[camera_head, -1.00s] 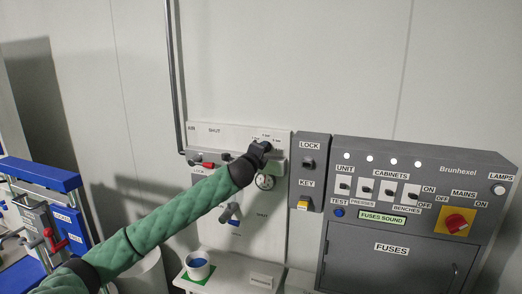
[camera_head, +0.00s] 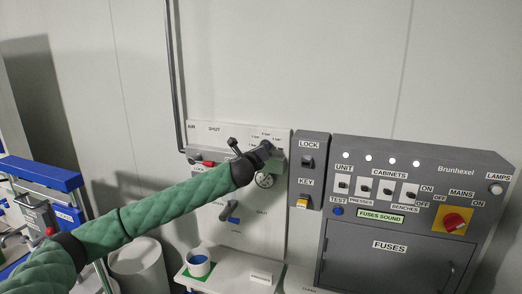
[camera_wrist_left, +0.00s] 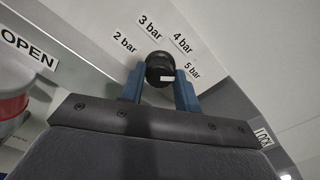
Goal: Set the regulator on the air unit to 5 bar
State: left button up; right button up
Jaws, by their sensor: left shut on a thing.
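The air unit panel (camera_head: 215,145) is on the wall at centre left in the head view. My left gripper (camera_head: 265,148) is at its upper right, above the round gauge (camera_head: 265,181), whose reading is too small to tell. In the left wrist view, the blue fingers of my left gripper (camera_wrist_left: 160,85) are shut on the black regulator knob (camera_wrist_left: 159,66), one on each side. The labels 2, 3, 4 and 5 bar (camera_wrist_left: 192,70) run around it. The knob's white mark (camera_wrist_left: 167,78) lies at its right side, toward the 5 bar label. My right gripper is not in view.
A grey lock and key box (camera_head: 308,180) and the fuse cabinet (camera_head: 410,205) stand close on the right. A red handle (camera_head: 207,164) is left of the gripper.

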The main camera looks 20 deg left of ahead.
pick_arm(q)
jog(key=shift+f, duration=0.25)
jog(key=o, duration=0.8)
jog(key=shift+c, duration=0.2)
jog(key=shift+o, duration=1)
jog(key=shift+r, duration=0.1)
